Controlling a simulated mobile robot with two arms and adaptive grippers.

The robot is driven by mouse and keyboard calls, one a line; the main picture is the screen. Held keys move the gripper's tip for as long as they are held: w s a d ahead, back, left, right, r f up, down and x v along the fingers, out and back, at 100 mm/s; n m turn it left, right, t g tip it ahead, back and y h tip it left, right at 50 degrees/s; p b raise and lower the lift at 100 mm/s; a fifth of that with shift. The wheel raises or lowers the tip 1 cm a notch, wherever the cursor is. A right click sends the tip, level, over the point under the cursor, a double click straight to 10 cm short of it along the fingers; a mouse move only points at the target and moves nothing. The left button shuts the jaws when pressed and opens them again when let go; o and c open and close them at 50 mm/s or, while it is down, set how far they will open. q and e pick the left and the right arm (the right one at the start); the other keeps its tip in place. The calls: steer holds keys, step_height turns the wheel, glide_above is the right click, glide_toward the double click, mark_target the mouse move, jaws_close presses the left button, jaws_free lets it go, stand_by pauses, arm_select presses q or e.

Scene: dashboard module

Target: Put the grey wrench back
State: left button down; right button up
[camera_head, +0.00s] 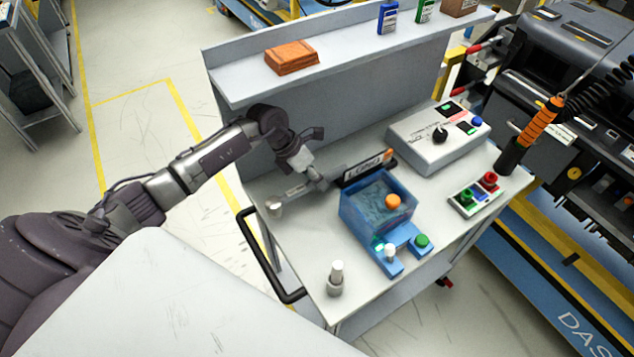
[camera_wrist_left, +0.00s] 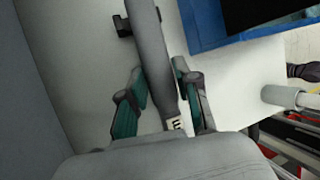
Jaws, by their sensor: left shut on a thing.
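The grey wrench (camera_head: 293,192) is over the left part of the cart top, just left of the blue box. Its rounded head end points toward the lower left. My left gripper (camera_head: 318,180) is shut on its shaft. In the left wrist view the grey shaft (camera_wrist_left: 152,60) runs between the two teal-padded fingers (camera_wrist_left: 160,108). I cannot tell whether the wrench touches the cart top. A black holder with the label "LONG" (camera_head: 368,168) stands right behind the gripper. My right gripper is not in view.
The blue box (camera_head: 365,215) with buttons stands mid cart. A small grey cylinder (camera_head: 335,280) stands at the front. A control box (camera_head: 440,137) and a button panel (camera_head: 476,195) are to the right. A shelf (camera_head: 350,62) overhangs the back.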

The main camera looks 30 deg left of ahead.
mark_target(315, 186)
arm_select(q)
step_height(315, 186, down, 2)
steer(key=shift+d+f+p, duration=0.1)
steer(key=shift+f+p, duration=0.15)
steer(key=shift+p, duration=0.55)
steer(key=shift+f, duration=0.5)
steer(key=c, duration=1.2)
jaws_free()
steer(key=o, duration=0.4)
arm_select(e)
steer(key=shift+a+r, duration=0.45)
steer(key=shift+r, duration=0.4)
arm_select(q)
steer(key=shift+a+r, duration=0.25)
steer(key=shift+a, duration=0.05)
steer(key=b+v, duration=0.2)
steer(key=v, duration=0.5)
steer(key=shift+d, duration=0.1)
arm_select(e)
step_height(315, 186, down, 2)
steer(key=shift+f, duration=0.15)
